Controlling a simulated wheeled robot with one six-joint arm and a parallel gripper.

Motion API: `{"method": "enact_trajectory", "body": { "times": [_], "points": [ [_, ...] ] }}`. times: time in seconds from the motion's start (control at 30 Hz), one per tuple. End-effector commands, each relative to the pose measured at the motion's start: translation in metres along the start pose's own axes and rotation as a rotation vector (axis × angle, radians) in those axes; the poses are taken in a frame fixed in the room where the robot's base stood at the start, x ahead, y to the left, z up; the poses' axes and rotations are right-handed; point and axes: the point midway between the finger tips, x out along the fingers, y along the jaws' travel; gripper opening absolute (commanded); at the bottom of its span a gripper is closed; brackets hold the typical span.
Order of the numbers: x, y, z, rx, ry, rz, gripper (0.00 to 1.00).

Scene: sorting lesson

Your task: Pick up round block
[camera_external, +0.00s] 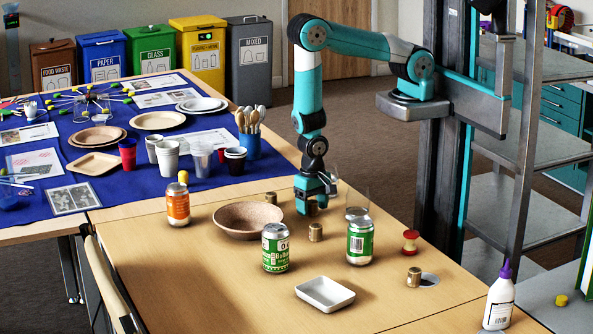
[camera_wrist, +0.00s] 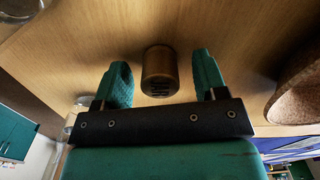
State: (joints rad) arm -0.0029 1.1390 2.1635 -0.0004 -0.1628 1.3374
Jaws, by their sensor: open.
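Small brownish-gold round blocks stand on the wooden table in the external view: one (camera_external: 271,198) behind the gripper to the left, one (camera_external: 315,233) in front of it, one (camera_external: 414,277) at the right by a pale disc. My gripper (camera_external: 314,203) points down low over the table, with part of another such block (camera_external: 313,209) showing at its fingers. In the wrist view a round block (camera_wrist: 160,68) lies in the gap between the two open teal fingers of my gripper (camera_wrist: 162,82).
A brown bowl (camera_external: 247,219) is left of the gripper, also in the wrist view (camera_wrist: 300,92). A clear glass (camera_external: 357,199) and a green can (camera_external: 360,243) stand to the right. Another green can (camera_external: 276,250) and a white dish (camera_external: 325,294) are in front.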

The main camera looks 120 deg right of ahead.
Motion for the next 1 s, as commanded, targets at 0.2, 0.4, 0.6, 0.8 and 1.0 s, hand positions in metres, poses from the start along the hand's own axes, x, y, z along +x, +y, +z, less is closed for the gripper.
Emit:
{"method": "enact_trajectory", "body": {
  "times": [0.2,0.4,0.6,0.8,1.0],
  "points": [
    [0.002,0.0,0.0,0.0,0.0,0.0,0.66],
    [0.002,0.0,0.0,0.0,0.0,0.0,0.29],
    [0.002,0.0,0.0,0.0,0.0,0.0,0.13],
    [0.0,0.0,0.0,0.0,0.0,-0.001,0.12],
    [-0.016,-0.001,0.0,0.0,0.0,-0.002,0.12]
  ]
}}
